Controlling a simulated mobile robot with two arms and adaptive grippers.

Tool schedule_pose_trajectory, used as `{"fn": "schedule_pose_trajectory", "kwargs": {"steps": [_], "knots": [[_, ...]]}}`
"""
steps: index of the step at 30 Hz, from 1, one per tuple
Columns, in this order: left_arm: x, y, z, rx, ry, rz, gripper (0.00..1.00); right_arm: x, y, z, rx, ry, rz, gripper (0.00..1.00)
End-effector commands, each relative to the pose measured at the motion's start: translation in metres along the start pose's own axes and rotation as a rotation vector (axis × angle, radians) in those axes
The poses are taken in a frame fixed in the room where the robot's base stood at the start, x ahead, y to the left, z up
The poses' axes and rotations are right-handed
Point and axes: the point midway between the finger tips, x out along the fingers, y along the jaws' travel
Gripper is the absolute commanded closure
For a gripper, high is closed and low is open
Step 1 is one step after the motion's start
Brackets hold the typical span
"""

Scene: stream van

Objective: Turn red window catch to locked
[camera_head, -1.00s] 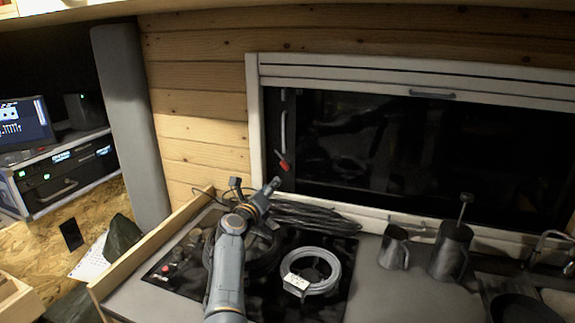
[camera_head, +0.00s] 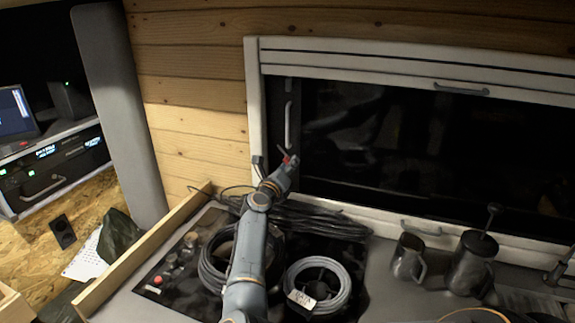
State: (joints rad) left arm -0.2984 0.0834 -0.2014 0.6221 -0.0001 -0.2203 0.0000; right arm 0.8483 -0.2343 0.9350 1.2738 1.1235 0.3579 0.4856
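The red window catch (camera_head: 286,158) sits low on the left side of the dark window, below a pale vertical handle bar (camera_head: 288,124). Only a small part of the red shows, because my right gripper (camera_head: 290,163) is right at it and covers the rest. My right arm reaches up from the bottom of the view to the catch. The fingers are too small and dark to tell whether they are open or shut, or touching the catch. How the catch is turned is hidden. My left gripper is not in view.
The white window frame (camera_head: 255,105) stands close beside my gripper. Below lie black cables (camera_head: 315,222), a grey cable coil (camera_head: 340,297) and a panel with a red button (camera_head: 157,280). Metal jugs (camera_head: 407,262) stand at the right. A wooden ledge (camera_head: 140,255) edges the counter.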

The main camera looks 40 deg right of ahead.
Motion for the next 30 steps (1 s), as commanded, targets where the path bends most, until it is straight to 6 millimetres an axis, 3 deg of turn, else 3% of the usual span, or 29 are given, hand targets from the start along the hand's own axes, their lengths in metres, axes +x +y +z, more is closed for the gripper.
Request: {"fn": "schedule_pose_trajectory", "kwargs": {"steps": [3,8,9,20,30], "knots": [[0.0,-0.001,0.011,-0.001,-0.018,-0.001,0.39,0.0,0.0,0.0,0.0,0.0,0.0,0.65],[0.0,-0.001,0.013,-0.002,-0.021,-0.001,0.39,0.0,0.0,0.0,0.0,0.0,0.0,0.98],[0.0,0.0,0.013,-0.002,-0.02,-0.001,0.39,0.0,0.0,0.0,0.0,0.0,0.0,1.0],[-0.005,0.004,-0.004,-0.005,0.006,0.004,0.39,0.0,-0.001,0.001,-0.028,0.0,0.0,1.0],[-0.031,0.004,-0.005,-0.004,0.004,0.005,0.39,0.001,-0.005,0.004,-0.234,-0.001,0.001,1.0]]}}
